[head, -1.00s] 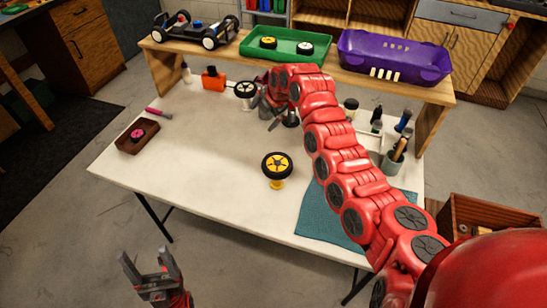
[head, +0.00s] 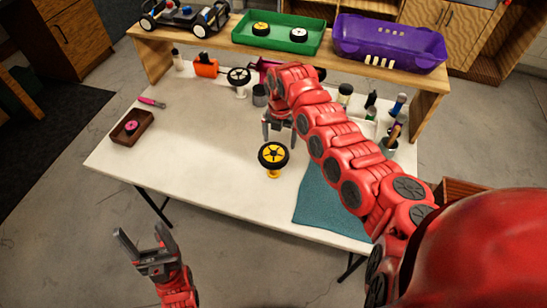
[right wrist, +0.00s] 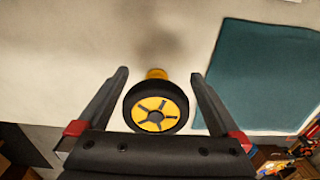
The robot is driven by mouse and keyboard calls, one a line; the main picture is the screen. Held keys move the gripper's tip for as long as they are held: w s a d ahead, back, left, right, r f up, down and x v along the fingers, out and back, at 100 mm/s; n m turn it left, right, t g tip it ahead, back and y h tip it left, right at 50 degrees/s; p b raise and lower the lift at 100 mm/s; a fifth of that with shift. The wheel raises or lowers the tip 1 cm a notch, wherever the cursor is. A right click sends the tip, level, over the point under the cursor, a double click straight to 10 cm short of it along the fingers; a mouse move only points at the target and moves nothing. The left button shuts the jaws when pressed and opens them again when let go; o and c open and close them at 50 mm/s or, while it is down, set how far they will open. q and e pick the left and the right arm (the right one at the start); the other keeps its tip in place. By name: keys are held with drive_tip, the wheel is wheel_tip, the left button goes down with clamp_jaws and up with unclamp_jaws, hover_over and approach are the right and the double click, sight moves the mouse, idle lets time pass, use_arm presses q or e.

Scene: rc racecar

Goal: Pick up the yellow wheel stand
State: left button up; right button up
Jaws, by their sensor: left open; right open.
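The yellow wheel stand (head: 272,174) stands on the white table, with a black wheel (head: 273,155) with a yellow hub on it. My right gripper (head: 279,128) is open just behind the wheel in the head view, partly hidden by the wheel and my arm. In the right wrist view the wheel (right wrist: 156,108) and part of the yellow stand (right wrist: 156,74) appear between the open fingers (right wrist: 159,78), with nothing gripped. My left gripper (head: 142,236) is open and empty, in front of the table's near edge.
A teal mat (head: 325,210) lies right of the stand. A white stand with a wheel (head: 239,76) is farther back. A brown tray (head: 132,128) is at left. The shelf behind holds a green tray (head: 280,44) and purple bin (head: 390,43).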

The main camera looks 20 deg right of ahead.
drive_tip(key=f, duration=0.1)
drive_tip(key=f+p, duration=0.1)
drive_tip(key=f, duration=0.2)
drive_tip(key=shift+s+a+f+p, duration=0.3)
drive_tip(key=shift+a+f+p, duration=0.05)
drive_tip(key=shift+f, duration=0.05)
drive_tip(key=shift+d+f, duration=0.1)
drive_tip(key=shift+f, duration=0.3)
drive_tip(key=shift+c, duration=0.3)
drive_tip(key=c, duration=1.1)
drive_tip(key=shift+r, duration=0.1)
